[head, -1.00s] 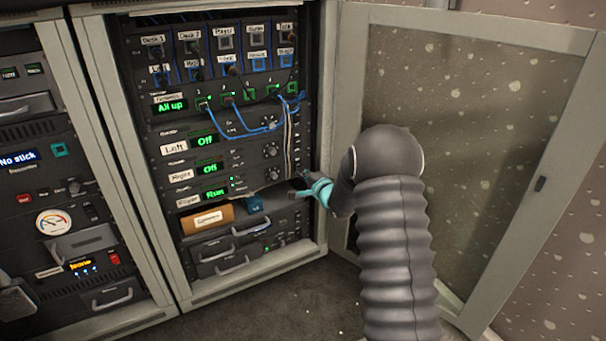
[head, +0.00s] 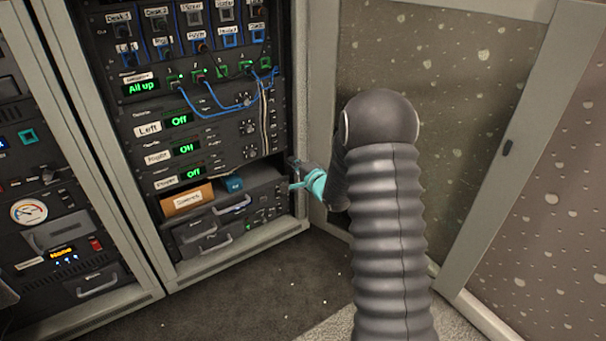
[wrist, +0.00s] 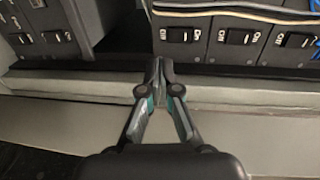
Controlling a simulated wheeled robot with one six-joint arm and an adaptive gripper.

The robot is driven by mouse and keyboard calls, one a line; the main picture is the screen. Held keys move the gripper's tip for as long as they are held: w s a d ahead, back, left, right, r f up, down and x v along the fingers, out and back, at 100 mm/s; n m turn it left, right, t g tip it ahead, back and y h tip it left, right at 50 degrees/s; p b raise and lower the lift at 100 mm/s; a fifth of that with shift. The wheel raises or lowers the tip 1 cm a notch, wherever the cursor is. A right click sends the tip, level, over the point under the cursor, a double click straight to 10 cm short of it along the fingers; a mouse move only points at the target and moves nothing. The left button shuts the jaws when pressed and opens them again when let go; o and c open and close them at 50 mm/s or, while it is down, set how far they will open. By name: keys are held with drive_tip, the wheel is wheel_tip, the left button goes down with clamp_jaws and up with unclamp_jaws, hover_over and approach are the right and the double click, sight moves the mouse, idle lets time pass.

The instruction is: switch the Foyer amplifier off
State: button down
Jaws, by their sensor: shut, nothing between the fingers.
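The Foyer amplifier is the lowest of three amplifier units in the rack. Its label (head: 168,182) is small and blurred, and its green display (head: 193,171) reads Off. My gripper (head: 296,186) is at the rack's lower right edge, shut and empty. In the wrist view its closed tips (wrist: 160,68) are just in front of a black rocker switch (wrist: 178,36) marked On and Off, apart from it as far as I can tell. Which amplifier this switch belongs to I cannot tell.
More rockers (wrist: 240,38) sit along the same edge, under a bundle of pale cables (wrist: 235,10). Blue cables (head: 215,112) hang across the rack front. An orange box (head: 187,200) lies below the amplifiers.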

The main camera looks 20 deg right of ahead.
drive_tip(key=v, duration=0.2)
drive_tip(key=f+v, duration=0.1)
drive_tip(key=v, duration=0.2)
drive_tip(key=shift+s+f, duration=0.15)
drive_tip(key=shift+s, duration=0.25)
drive_tip(key=s+d+f+n+g+h, duration=0.2)
drive_tip(key=f+g, duration=0.1)
drive_tip(key=f, duration=0.2)
drive_tip(key=s+d+f+n+g+h, duration=0.2)
drive_tip(key=d+f+n, duration=0.1)
drive_tip(key=f, duration=0.2)
drive_tip(key=s+d+n+g+h, duration=0.2)
drive_tip(key=s+n+g, duration=0.15)
drive_tip(key=s, duration=0.35)
drive_tip(key=s+a+r+n+g+p, duration=0.1)
drive_tip(key=s+a+r+n+p, duration=0.2)
drive_tip(key=s+r, duration=1.2)
drive_tip(key=s+a+r+n+p, duration=0.3)
drive_tip(key=s+a+r+p, duration=0.2)
drive_tip(key=s+r, duration=1)
drive_tip(key=a+r, duration=0.3)
drive_tip(key=r, duration=0.2)
drive_tip(key=shift+g+y+p, duration=0.35)
drive_tip(key=shift+y, duration=0.05)
